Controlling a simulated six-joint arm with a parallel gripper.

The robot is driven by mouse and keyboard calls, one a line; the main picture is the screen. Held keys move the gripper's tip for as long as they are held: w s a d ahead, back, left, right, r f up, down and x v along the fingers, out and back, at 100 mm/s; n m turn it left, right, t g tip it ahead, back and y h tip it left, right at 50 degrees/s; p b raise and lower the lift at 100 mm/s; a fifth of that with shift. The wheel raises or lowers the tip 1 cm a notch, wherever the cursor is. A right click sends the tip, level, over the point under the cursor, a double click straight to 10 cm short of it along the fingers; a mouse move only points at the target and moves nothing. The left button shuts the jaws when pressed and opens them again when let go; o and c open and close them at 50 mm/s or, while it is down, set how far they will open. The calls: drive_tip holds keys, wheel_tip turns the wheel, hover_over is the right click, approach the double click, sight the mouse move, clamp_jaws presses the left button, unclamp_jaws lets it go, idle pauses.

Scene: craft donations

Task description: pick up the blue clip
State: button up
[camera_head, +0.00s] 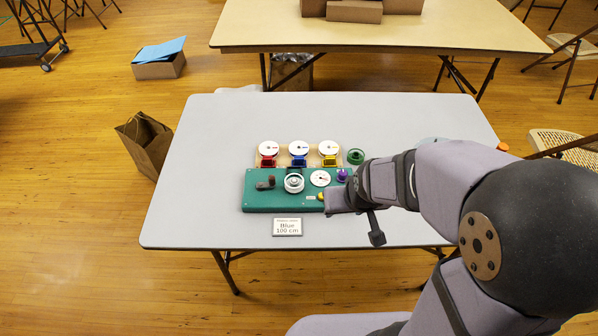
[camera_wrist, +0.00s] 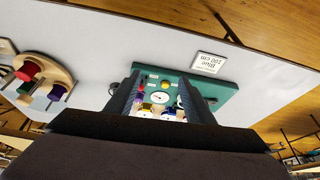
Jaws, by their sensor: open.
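A small blue piece (camera_head: 298,161), which looks like the blue clip, sits in front of the middle white disc on a wooden rack (camera_head: 284,150) at the back of the green board (camera_head: 258,203). A red piece (camera_head: 268,161) is to its left and a yellow one (camera_head: 329,161) to its right. My gripper (camera_wrist: 158,82) is open, its two dark fingers apart over the green board in the wrist view. I see no object gripped. In the head view the end of my arm is at the board's right, apart from the blue piece; its fingertips are hard to make out.
The board carries a dark crank (camera_head: 266,183), a white wheel (camera_head: 294,183) and a white dial (camera_head: 320,178). A card reading "Blue 100 cm" (camera_head: 287,227) lies in front. A green round piece (camera_head: 356,156) is at right. The table's left side (camera_head: 200,170) is clear.

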drive_tip(key=w+a+f+t+b, duration=0.2)
drive_tip(key=w+b, duration=0.1)
drive_tip(key=w, duration=0.1)
drive_tip(key=w+a+f+t+y+b, duration=0.1)
drive_tip(key=w+a+f+t+b, duration=0.1)
drive_tip(key=w+a+b, duration=0.1)
drive_tip(key=w+a+f+n+t+b, duration=0.1)
drive_tip(key=w+a+f+t+b, duration=0.1)
drive_tip(key=w, duration=0.5)
drive_tip(key=shift+w+a+f+t+y+b, duration=0.1)
drive_tip(key=shift+a+t+y+b, duration=0.3)
drive_tip(key=shift+b, duration=0.8)
drive_tip(key=shift+w+a+r+t, duration=0.2)
drive_tip(key=shift+w+r+t, duration=0.1)
drive_tip(key=shift+w+t, duration=0.15)
approach(299, 159)
drive_tip(key=shift+b+x, duration=0.3)
drive_tip(key=shift+x, duration=1.5)
drive_tip(key=shift+w, duration=0.1)
drive_tip(key=shift+x, duration=2.55)
drive_tip(key=shift+d, duration=0.1)
drive_tip(key=c, duration=1.1)
